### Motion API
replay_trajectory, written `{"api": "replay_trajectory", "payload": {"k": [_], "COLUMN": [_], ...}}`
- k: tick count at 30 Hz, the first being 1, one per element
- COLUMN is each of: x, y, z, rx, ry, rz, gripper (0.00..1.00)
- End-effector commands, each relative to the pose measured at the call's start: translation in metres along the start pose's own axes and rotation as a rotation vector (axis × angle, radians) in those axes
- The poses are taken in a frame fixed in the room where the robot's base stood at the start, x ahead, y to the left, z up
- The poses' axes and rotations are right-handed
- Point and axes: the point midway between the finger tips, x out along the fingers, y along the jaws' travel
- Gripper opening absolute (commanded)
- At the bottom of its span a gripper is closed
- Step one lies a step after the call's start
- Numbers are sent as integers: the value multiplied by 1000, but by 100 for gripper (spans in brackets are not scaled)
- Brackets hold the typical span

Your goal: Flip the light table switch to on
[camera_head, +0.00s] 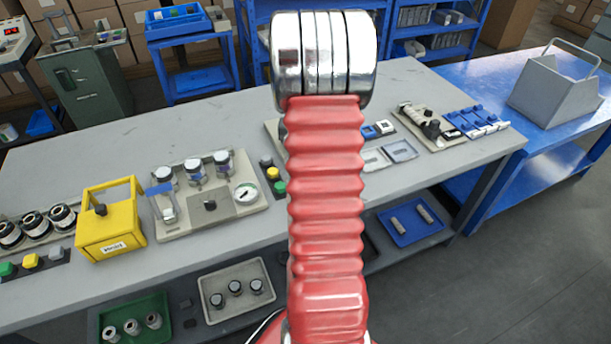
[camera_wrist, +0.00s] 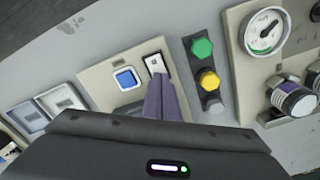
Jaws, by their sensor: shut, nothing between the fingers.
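In the wrist view, a small white rocker switch (camera_wrist: 155,65) in a dark frame sits at the upper right of a beige panel (camera_wrist: 93,78). A blue square button (camera_wrist: 126,78) is to its left on the same panel. My gripper (camera_wrist: 161,82) is shut and empty, its fingertips just below the switch in the picture and overlapping its lower edge. I cannot tell whether they touch it. Which way the rocker is tilted is not clear. In the head view my red arm hides the switch and the gripper.
Grey-framed plates (camera_wrist: 60,98) lie left. The grey bench (camera_head: 395,80) has bare room at the back.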

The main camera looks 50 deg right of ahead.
Motion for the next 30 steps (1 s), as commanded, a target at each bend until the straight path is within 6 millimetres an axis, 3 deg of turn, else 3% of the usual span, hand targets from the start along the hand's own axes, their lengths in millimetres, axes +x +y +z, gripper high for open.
{"api": "replay_trajectory", "payload": {"k": [30], "x": [11], "y": [1], "z": [0], "rx": [1], "ry": [-2], "rz": [0], "gripper": [0]}}
